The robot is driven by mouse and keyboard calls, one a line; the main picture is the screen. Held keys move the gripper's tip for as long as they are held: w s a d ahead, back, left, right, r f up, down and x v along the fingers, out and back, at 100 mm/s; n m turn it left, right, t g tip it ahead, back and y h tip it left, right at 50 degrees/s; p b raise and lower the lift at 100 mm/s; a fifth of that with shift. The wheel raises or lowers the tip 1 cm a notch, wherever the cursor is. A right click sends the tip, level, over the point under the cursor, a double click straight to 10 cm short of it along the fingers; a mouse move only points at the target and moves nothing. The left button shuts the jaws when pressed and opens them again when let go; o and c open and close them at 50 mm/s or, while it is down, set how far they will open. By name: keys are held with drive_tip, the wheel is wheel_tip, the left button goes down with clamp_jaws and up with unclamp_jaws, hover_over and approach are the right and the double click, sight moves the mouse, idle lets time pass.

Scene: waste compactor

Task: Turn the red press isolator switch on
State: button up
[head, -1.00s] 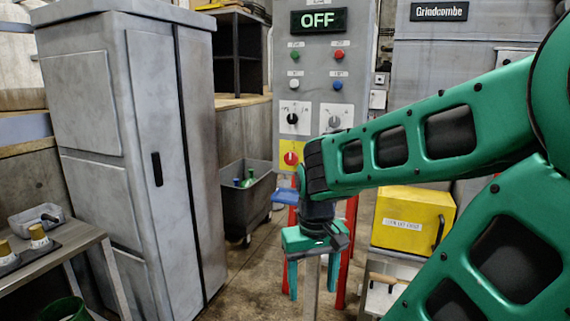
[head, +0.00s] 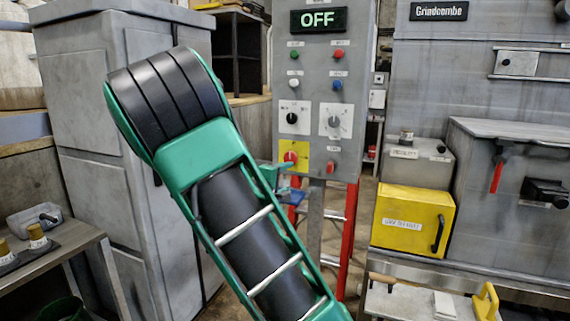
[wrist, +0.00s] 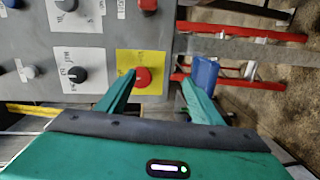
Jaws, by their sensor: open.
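The red press isolator switch (head: 291,157) is a red knob on a yellow plate (head: 303,148), low on the grey control panel (head: 315,60). In the wrist view the red knob (wrist: 143,77) shows on its yellow plate (wrist: 152,60). My gripper (wrist: 159,80) is open and empty at the panel. Its left finger overlaps the plate's edge close beside the knob; its right finger is past the panel's edge. I cannot tell whether the left finger touches the knob. In the head view my arm hides most of the gripper. The display (head: 319,20) reads OFF.
Above the switch are two dials on white plates, a black one (head: 292,118) and a grey one (head: 334,121), and several coloured buttons. A grey cabinet (head: 80,90) stands left. A yellow box (head: 405,225) and a grey machine (head: 510,180) stand right.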

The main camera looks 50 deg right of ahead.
sight(290, 159)
drive_tip(key=shift+n+t+h, duration=0.5)
drive_tip(key=shift+n+t, duration=0.3)
drive_tip(key=w+d+r, duration=0.1)
drive_tip(key=w+d, duration=0.1)
drive_tip(key=w+d+r, duration=0.1)
drive_tip(key=w+d, duration=0.1)
drive_tip(key=d, duration=0.1)
drive_tip(key=w+d+r, duration=0.1)
drive_tip(key=w+d, duration=0.1)
drive_tip(key=d, duration=0.1)
drive_tip(key=shift+w+d, duration=0.2)
drive_tip(key=shift+w, duration=0.05)
drive_tip(key=shift+f, duration=0.1)
drive_tip(key=c, duration=1)
drive_tip(key=shift+a, duration=0.2)
drive_tip(key=shift+d, duration=0.1)
